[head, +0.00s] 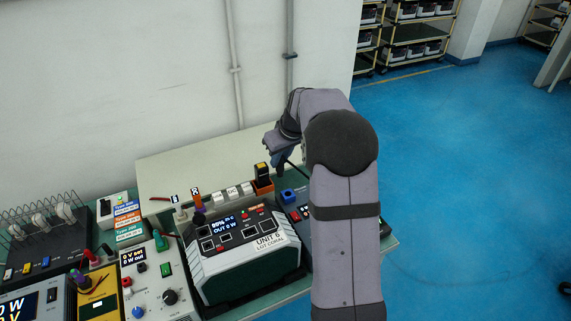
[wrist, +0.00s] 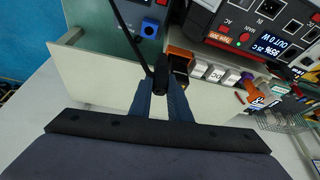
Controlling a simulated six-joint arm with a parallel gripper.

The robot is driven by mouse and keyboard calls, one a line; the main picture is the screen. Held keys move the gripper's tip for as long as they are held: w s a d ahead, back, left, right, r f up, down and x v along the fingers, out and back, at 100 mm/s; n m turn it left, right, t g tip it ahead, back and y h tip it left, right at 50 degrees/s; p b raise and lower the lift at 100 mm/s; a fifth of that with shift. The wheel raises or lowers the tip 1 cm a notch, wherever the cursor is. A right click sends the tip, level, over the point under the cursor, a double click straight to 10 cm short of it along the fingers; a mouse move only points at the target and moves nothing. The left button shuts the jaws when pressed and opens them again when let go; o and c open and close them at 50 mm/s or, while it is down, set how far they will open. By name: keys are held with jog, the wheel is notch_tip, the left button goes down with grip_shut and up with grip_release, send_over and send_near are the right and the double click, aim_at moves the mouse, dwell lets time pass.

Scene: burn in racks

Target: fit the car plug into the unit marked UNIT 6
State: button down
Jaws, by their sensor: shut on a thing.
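UNIT 6 (head: 250,262) is a dark and silver power unit on the bench, its lit screen reading about 95% and OUT 0 W. Part of its panel (wrist: 266,32) shows at the upper right in the wrist view, with sockets and red buttons. My gripper (wrist: 161,97) is shut on a slim black plug (wrist: 160,78), with a black cable running up and left from it. In the head view my gripper (head: 277,160) is above the back of the bench, behind and right of UNIT 6; the plug there is mostly hidden. The plug is apart from the unit.
An orange holder (head: 263,187) with a black and yellow piece stands behind the unit, beside a row of white labelled blocks (head: 232,192). A dark box with a blue socket (head: 289,194) is to the right. Test instruments (head: 150,275) crowd the left.

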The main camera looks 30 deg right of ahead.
jog(key=s+a+r+n+p, duration=0.1)
jog(key=s+a+n, duration=0.1)
jog(key=a, duration=1.1)
jog(key=s+a+r+n+y, duration=0.1)
jog(key=s+a, duration=0.3)
jog(key=a, duration=0.9)
jog(key=shift+s+a+r+n+g+y+p, duration=0.3)
jog(key=shift+s+a+n+g+p, duration=0.1)
jog(key=shift+n, duration=0.3)
jog(key=shift+d, duration=0.1)
jog(key=shift+f, duration=0.15)
jog(key=shift+f+b, duration=2.5)
jog(key=shift+f, duration=0.25)
jog(key=shift+f+b, duration=0.25)
jog(key=shift+b, duration=0.05)
jog(key=shift+s+f, duration=0.35)
jog(key=shift+w, duration=0.1)
